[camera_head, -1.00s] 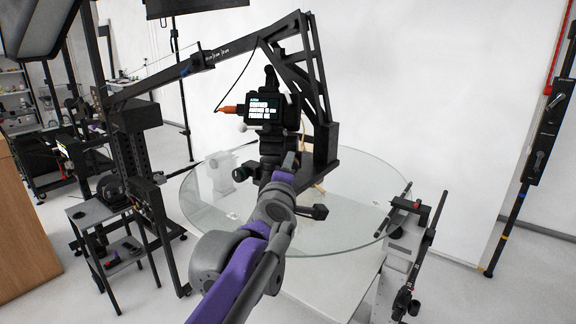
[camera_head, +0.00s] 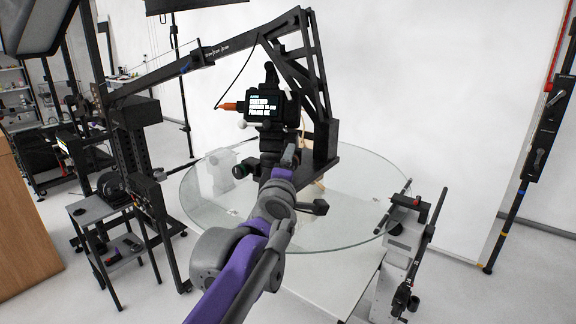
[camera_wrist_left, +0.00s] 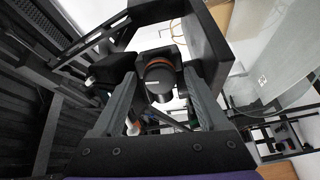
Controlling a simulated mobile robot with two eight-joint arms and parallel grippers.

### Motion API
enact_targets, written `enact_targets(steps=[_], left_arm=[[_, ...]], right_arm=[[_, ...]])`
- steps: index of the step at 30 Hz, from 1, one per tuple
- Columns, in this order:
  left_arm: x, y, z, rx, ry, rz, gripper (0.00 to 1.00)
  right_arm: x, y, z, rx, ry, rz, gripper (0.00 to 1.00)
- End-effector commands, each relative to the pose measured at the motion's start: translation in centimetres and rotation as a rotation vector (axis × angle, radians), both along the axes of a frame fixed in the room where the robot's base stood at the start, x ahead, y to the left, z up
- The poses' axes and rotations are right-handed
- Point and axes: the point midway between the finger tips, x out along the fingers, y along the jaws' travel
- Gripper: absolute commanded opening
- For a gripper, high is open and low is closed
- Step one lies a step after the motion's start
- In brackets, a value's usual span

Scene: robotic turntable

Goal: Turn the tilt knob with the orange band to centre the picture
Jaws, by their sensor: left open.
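The tilt knob (camera_wrist_left: 160,76) is a dark round knob with an orange-brown band (camera_wrist_left: 156,54) behind its face. In the left wrist view it sits between the two fingers of my left gripper (camera_wrist_left: 160,82). The fingers are open, one on each side; I cannot tell whether either touches it. In the head view my purple and grey left arm reaches up to the camera rig, with the gripper (camera_head: 285,160) near the camera head. The knob is hidden there. A small monitor (camera_head: 264,108) shows lines of light text, too small to read surely. My right gripper is out of view.
A black crane arm (camera_head: 215,52) and lattice frame (camera_head: 305,60) surround the camera. An orange-tipped handle (camera_head: 228,106) sticks out left of the monitor. A round glass turntable (camera_head: 350,190) lies below. A small stand (camera_head: 105,215) is at left, a bracket post (camera_head: 415,255) at right.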

Motion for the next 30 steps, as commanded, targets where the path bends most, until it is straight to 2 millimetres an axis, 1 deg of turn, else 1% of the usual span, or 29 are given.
enact_targets(steps=[5,8,18,21,25,30], left_arm=[[-0.4,0.0,0.0,0.0,0.0,0.0,0.76],[-1.4,0.2,-0.1,0.0,0.001,-0.001,0.76],[-7.9,1.0,-0.3,0.0,0.002,-0.002,0.76],[-9.3,1.1,-0.2,-0.001,0.001,-0.001,0.76],[-10.4,1.3,-0.1,-0.001,0.0,-0.001,0.76],[-10.8,1.4,0.0,0.0,0.0,0.0,0.76]], right_arm=[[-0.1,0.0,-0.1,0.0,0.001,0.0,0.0],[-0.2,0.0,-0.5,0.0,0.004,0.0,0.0],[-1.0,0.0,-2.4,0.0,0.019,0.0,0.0],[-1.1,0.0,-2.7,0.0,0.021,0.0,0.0],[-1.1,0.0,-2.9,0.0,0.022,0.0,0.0],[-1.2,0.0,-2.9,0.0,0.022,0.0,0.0]])
